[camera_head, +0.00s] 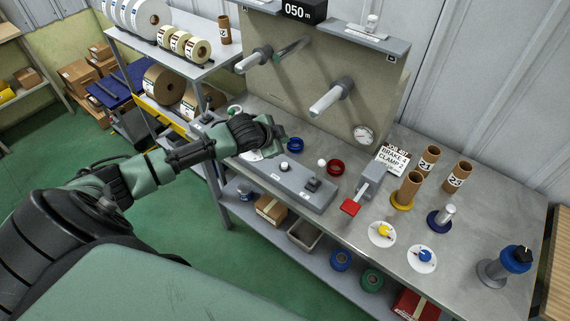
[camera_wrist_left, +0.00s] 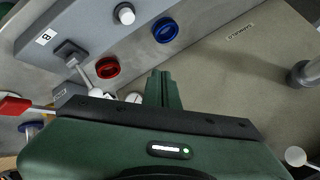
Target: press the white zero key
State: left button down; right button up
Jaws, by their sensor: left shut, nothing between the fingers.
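A round white key (camera_head: 284,166) stands on top of a long grey control box (camera_head: 262,172) at the bench's front edge. No zero mark is legible on it. It also shows in the left wrist view (camera_wrist_left: 124,12), near the top edge. My left gripper (camera_head: 276,130) is shut and empty, above the bench behind the box. In the head view it is up and slightly left of the key, apart from it. Its closed green fingers show in the left wrist view (camera_wrist_left: 163,76). My right gripper is not in view.
A black switch (camera_head: 312,184) sits on the same box. Blue (camera_head: 295,145) and red (camera_head: 336,167) rings lie behind it, near a white ball (camera_head: 321,162). A red-ended lever (camera_head: 350,207) is to the right. Rollers (camera_head: 331,97) project from the upright panel above.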

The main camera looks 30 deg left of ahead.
pick_arm(q)
jog(key=b, duration=0.7)
send_over(283, 166)
notch_tip(283, 166, down, 7)
jog(key=shift+f, duration=0.9)
dwell(0.6)
jog(key=shift+f, duration=0.15)
dwell(0.4)
jog(key=shift+f, duration=0.3)
